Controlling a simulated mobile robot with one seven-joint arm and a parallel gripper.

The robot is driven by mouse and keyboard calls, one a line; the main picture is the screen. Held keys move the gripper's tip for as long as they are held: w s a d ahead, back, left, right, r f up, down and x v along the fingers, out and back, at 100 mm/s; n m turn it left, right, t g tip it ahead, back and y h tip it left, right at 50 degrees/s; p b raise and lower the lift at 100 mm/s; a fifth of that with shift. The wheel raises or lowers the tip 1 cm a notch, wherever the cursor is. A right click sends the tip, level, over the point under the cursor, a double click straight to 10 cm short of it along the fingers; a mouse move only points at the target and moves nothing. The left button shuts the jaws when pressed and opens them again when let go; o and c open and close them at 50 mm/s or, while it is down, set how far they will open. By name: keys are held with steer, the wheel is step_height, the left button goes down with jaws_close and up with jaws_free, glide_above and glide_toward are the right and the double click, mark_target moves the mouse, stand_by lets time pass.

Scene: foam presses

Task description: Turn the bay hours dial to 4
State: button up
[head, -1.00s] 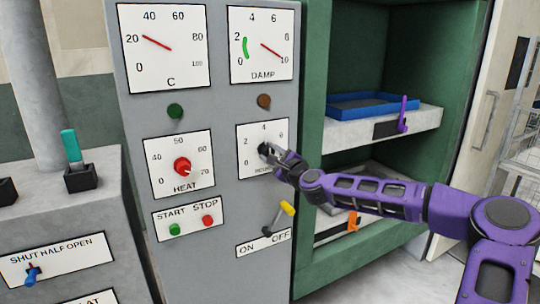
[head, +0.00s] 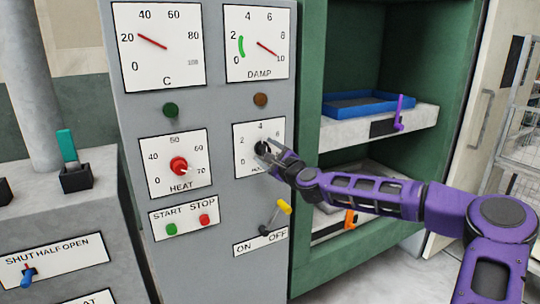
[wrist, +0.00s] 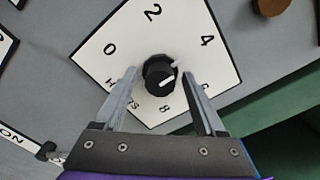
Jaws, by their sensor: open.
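The bay hours dial is a black knob (head: 261,147) on a white plate (head: 246,134) marked 0, 2, 4, 6 and 8, low right on the grey panel. In the wrist view the knob (wrist: 158,72) carries a white mark that points right, toward the side of the 4 and 6; I cannot tell the exact reading. My gripper (wrist: 160,84) is open, with one finger on each side of the knob and small gaps showing. In the head view my gripper (head: 270,157) covers the lower right of the plate, including part of its label.
The red heat knob (head: 179,166) is to the left on the same panel. Below the dial are an on/off lever (head: 276,216) with a yellow tip and the start and stop buttons (head: 205,219). The green press frame (head: 308,120) stands just right.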

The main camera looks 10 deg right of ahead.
steer(key=v, duration=1.7)
steer(key=shift+s, duration=0.15)
